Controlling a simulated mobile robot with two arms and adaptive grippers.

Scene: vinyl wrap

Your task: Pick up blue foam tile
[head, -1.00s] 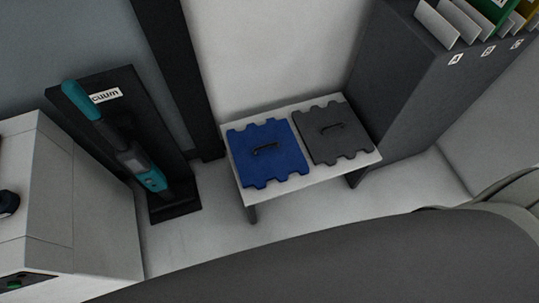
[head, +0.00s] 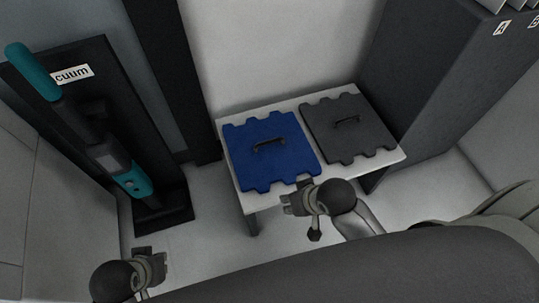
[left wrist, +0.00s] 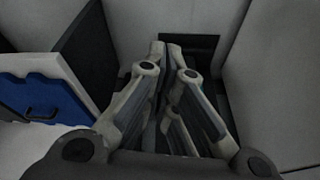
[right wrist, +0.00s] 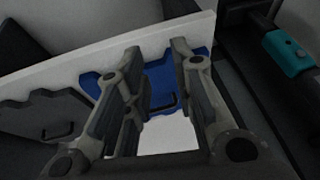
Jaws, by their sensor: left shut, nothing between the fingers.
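The blue foam tile (head: 262,172) lies flat on the left half of a low white table (head: 247,202), with a black handle (head: 269,144) on top. It also shows in the left wrist view (left wrist: 62,97) and the right wrist view (right wrist: 160,78). My right gripper (head: 290,201) is just in front of the tile's near right corner, apart from the handle. In the right wrist view its fingers (right wrist: 156,50) are spread with nothing between them. My left gripper (head: 157,266) is low at the left, away from the table. Its fingers (left wrist: 165,52) are together and empty.
A dark grey foam tile (head: 345,140) with a handle lies beside the blue one. A teal vacuum (head: 130,178) stands on a dark stand at the left. A dark cabinet (head: 430,80) stands at the right. Floor (head: 205,235) is clear between vacuum and table.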

